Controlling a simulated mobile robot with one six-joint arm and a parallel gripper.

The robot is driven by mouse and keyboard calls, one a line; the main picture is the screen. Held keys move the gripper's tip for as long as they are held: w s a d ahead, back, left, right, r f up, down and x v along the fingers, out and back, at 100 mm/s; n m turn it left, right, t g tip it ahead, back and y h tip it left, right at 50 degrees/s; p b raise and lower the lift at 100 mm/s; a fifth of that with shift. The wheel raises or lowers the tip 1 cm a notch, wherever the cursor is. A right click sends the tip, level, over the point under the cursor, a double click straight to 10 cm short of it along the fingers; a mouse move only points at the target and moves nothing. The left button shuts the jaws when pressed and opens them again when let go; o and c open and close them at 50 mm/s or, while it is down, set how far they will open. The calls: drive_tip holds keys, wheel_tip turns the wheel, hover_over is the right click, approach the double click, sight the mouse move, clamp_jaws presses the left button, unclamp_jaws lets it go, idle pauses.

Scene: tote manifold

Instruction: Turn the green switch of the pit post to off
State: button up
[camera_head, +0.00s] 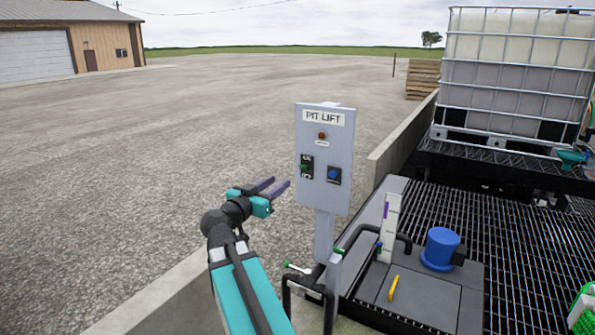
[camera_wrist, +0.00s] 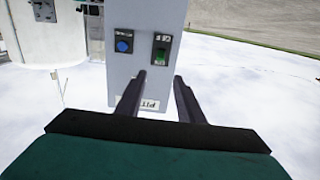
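The pit post is a grey panel (camera_head: 325,190) labelled PIT LIFT, upright on a grey stand. Its green switch (camera_head: 306,169) sits on a black plate at the panel's left, and it also shows in the wrist view (camera_wrist: 161,51). How the switch is turned cannot be read clearly. My gripper (camera_head: 279,187) is left of the panel, apart from the switch, with its two dark fingers spread and nothing between them. In the upside-down wrist view the open fingers (camera_wrist: 164,80) point toward the panel, with the green switch just beyond them.
A low concrete wall (camera_head: 403,140) runs behind the post. Dark grating, a blue pump (camera_head: 440,248) and a caged tank (camera_head: 515,75) stand right. Open gravel lies left.

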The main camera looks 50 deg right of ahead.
sight(301, 167)
drive_tip(key=p+x, duration=0.4)
drive_tip(key=x, duration=0.8)
drive_tip(key=shift+w+d+r+p, duration=0.1)
drive_tip(key=shift+p, duration=0.2)
drive_tip(key=shift+x, duration=0.8)
clamp_jaws()
drive_tip(key=shift+a+f, duration=0.2)
drive_tip(key=shift+a, duration=0.05)
drive_tip(key=shift+d, duration=0.15)
